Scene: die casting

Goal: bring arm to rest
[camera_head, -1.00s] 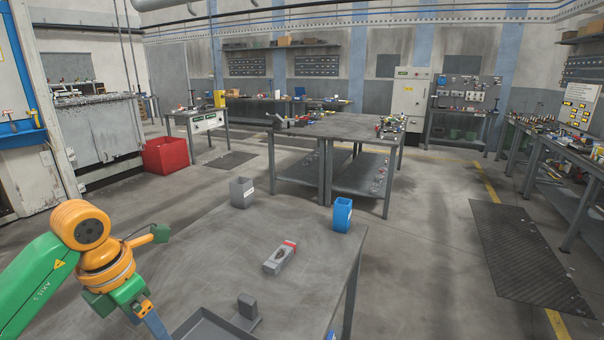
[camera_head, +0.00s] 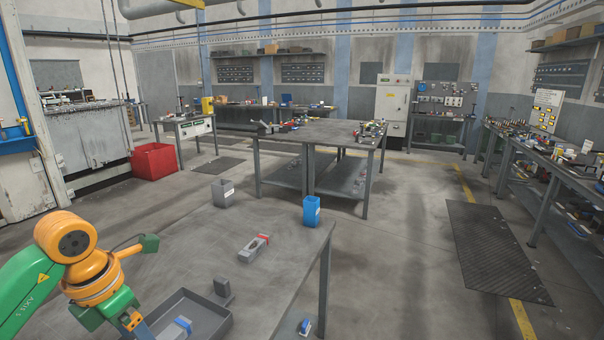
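My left arm (camera_head: 68,238), orange and green, stands bent at the lower left, over the left side of the near table. Its far end (camera_head: 135,324) runs down to the bottom edge, left of a grey tray (camera_head: 210,313). My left gripper's fingers cannot be made out, so its opening is unclear. My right arm and gripper are not in view.
The near table (camera_head: 185,243) bears a grey bin (camera_head: 222,190), a blue bin (camera_head: 311,211), a grey-and-red part (camera_head: 254,247) and a small grey block (camera_head: 222,285). A blue-and-white piece (camera_head: 181,327) shows in the tray.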

